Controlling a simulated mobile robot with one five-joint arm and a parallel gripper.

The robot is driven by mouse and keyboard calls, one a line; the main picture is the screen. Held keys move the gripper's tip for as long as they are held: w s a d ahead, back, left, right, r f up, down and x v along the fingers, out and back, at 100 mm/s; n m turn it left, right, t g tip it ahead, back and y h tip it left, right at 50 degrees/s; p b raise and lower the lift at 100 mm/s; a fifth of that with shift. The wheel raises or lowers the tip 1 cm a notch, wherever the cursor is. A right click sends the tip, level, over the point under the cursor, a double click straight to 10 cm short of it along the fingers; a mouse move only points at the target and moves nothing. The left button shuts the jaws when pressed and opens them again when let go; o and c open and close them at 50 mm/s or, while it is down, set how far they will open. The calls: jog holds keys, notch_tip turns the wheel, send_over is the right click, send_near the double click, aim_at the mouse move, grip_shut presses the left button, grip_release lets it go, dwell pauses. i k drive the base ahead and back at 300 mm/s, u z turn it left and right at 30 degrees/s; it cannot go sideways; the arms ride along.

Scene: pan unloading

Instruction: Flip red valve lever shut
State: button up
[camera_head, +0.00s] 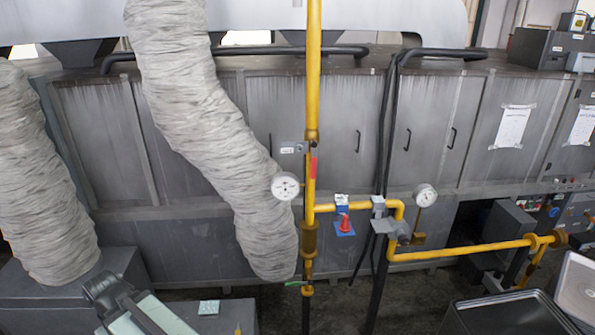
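A red lever (313,163) lies upright along the yellow vertical gas pipe (313,70), just below a pipe joint. It looks parallel to the pipe. A red knob-like piece (344,223) with a blue base sits lower, below the yellow horizontal branch. I cannot tell from this view whether it is also a valve. A dark and pale-green part of what looks like my arm shows at the lower left, well away from the pipe. My gripper's fingers do not show.
A round white gauge (285,186) sits left of the pipe and another gauge (425,195) right of it. A thick wrapped duct (195,110) hangs close on the left. Grey cabinets (285,110) stand behind. A dark tray (510,312) is at the lower right.

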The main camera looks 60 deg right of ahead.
aim_at(314, 170)
jog(key=u, duration=1.6)
jog(key=i, duration=1.25)
jog(key=z, duration=4.25)
jog(key=i, duration=1)
jog(key=u, duration=0.05)
